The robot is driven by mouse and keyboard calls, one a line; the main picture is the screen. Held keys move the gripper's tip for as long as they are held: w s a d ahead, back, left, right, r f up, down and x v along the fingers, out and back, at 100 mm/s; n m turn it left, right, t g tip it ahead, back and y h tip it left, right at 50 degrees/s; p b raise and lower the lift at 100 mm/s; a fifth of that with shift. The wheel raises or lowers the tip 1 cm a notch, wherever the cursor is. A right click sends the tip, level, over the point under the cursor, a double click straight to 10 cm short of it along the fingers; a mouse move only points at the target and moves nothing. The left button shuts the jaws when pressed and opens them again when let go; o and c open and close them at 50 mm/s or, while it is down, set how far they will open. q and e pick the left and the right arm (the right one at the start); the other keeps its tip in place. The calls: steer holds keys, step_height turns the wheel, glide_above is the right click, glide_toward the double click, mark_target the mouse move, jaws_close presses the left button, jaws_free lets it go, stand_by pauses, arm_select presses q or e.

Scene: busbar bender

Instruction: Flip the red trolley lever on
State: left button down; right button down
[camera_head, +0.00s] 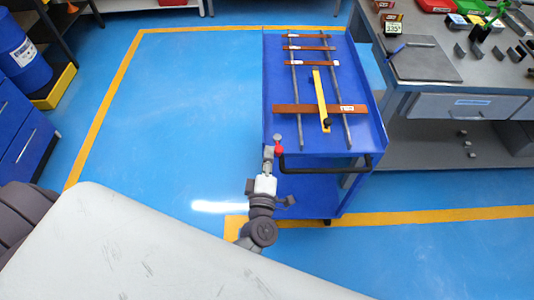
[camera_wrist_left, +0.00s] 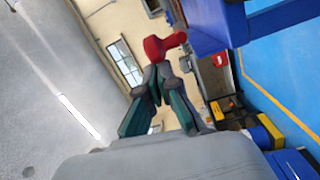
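The red trolley lever (camera_head: 278,149) is at the near left corner of the blue trolley (camera_head: 325,160), beside its dark handle. It also shows in the left wrist view (camera_wrist_left: 163,46), just beyond the fingertips. My left gripper (camera_head: 269,153) is next to the lever, on its left in the head view. In the left wrist view the two fingers of this gripper (camera_wrist_left: 158,74) come together at their tips, right below the red lever. Nothing shows between them. Whether the tips touch the lever is unclear. My right gripper is in neither view.
The trolley top carries copper-coloured bars (camera_head: 320,108), grey rails and a yellow bar (camera_head: 320,95). A grey workbench (camera_head: 470,80) stands close on the right. Blue barrel (camera_head: 22,55) and drawers stand at the left. The blue floor (camera_head: 180,110) left of the trolley is clear.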

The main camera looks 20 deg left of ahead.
arm_select(q)
steer(key=shift+d, duration=0.7)
steer(key=a+v, duration=0.1)
steer(key=v, duration=1)
steer(key=shift+s, duration=0.5)
steer(key=shift+d, duration=0.1)
